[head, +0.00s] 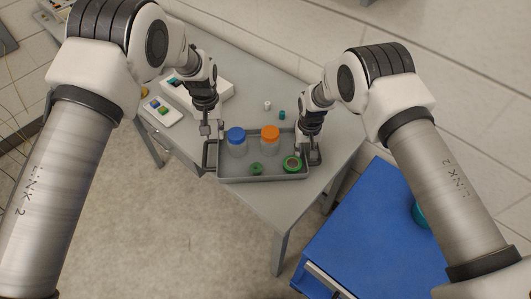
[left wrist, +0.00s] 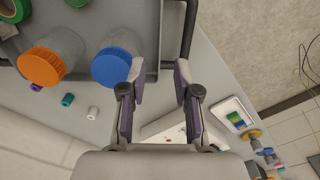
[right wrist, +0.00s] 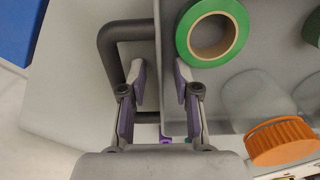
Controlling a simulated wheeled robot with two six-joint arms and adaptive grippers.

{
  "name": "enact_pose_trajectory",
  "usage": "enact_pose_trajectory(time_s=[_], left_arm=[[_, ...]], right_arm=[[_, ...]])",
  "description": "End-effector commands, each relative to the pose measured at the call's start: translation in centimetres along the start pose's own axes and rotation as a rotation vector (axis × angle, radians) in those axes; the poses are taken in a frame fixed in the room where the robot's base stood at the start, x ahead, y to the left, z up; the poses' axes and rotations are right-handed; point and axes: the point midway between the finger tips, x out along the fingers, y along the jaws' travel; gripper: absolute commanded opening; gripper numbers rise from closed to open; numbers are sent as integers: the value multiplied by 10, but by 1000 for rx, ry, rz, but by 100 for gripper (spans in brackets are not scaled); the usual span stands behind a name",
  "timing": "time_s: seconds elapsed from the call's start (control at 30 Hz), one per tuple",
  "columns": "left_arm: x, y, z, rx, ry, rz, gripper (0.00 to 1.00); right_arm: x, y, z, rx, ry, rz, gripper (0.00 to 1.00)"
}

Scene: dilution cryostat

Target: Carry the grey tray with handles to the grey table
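The grey tray with handles (head: 272,179) rests on a grey table (head: 335,125) near its front edge. My left gripper (left wrist: 159,72) is open above the tray's left end, by the wall and dark handle (left wrist: 188,25). I cannot tell how far the fingertips are above the handles.
A white box (head: 212,92) and a white tray of coloured parts (head: 158,112) are on the table's left. A small white cylinder (head: 267,105) and a teal one (head: 282,115) stand behind the tray. A blue-topped cart (head: 360,235) is at the lower right. Floor is clear in front.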

Motion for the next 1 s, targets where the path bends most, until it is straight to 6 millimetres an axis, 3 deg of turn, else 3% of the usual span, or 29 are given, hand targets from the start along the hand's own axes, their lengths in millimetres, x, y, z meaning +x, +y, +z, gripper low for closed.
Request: enact_pose_trajectory(time_s=[0.1, 0.27, 0.53, 0.7, 1.0], left_arm=[[-13, 0, 0, 1, -1, 0, 31], [-16, 0, 0, 1, -1, 0, 31], [-16, 0, 0, 0, -1, 0, 31], [-15, 0, 0, 0, -1, 0, 31], [-15, 0, 0, 0, -1, 0, 31]], right_arm=[[0, 0, 0, 0, 0, 0, 31], [-16, 0, -1, 0, 3, 1, 31], [-83, 0, -1, 0, 5, 0, 31], [-113, 0, 0, 0, 2, 0, 31], [-121, 0, 1, 0, 0, 0, 31]])
